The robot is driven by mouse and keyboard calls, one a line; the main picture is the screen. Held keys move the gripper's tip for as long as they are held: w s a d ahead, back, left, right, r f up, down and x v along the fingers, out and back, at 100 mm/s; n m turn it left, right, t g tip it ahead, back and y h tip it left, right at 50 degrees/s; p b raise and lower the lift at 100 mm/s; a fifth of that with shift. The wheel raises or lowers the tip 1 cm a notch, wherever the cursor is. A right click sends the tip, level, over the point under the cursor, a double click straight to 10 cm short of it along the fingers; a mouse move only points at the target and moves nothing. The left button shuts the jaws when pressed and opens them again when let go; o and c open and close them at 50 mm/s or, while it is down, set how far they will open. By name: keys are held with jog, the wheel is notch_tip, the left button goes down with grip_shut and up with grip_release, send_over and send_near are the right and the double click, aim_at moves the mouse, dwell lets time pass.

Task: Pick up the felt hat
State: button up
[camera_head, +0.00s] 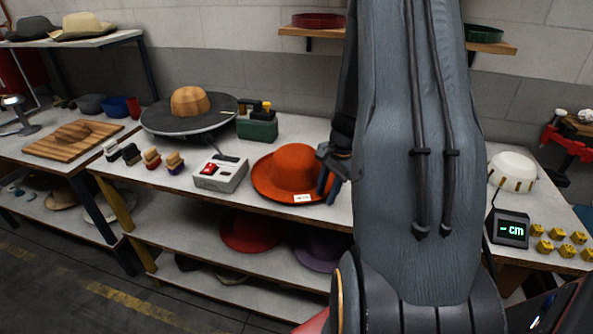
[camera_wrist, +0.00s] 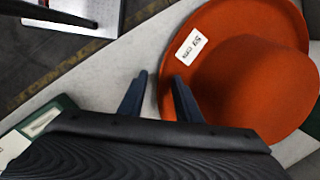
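The orange felt hat (camera_head: 287,168) sits brim down on the white workbench, with a white tag on its brim. In the wrist view the hat (camera_wrist: 262,80) fills the right side, its tag at the upper left of the brim. My gripper (camera_head: 328,172) is at the hat's right side in the head view, close to the brim. In the wrist view my gripper (camera_wrist: 160,76) has its two fingers apart. The right finger overlaps the brim and the brim's edge shows in the gap. I cannot tell whether either finger touches it.
A grey box with a red switch (camera_head: 220,173) stands left of the hat. Behind are a green box (camera_head: 257,128) and a round stand (camera_head: 187,124) with a tan hat form. A red hat (camera_head: 250,231) and a purple hat (camera_head: 320,250) lie on the shelf below. A display (camera_head: 510,229) stands right.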

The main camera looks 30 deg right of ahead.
jog(key=shift+c, duration=0.4)
grip_shut()
notch_tip(320, 180, up, 10)
jog(key=b, duration=0.2)
jog(key=shift+b, duration=0.3)
jog(key=c, duration=0.6)
grip_release()
grip_shut()
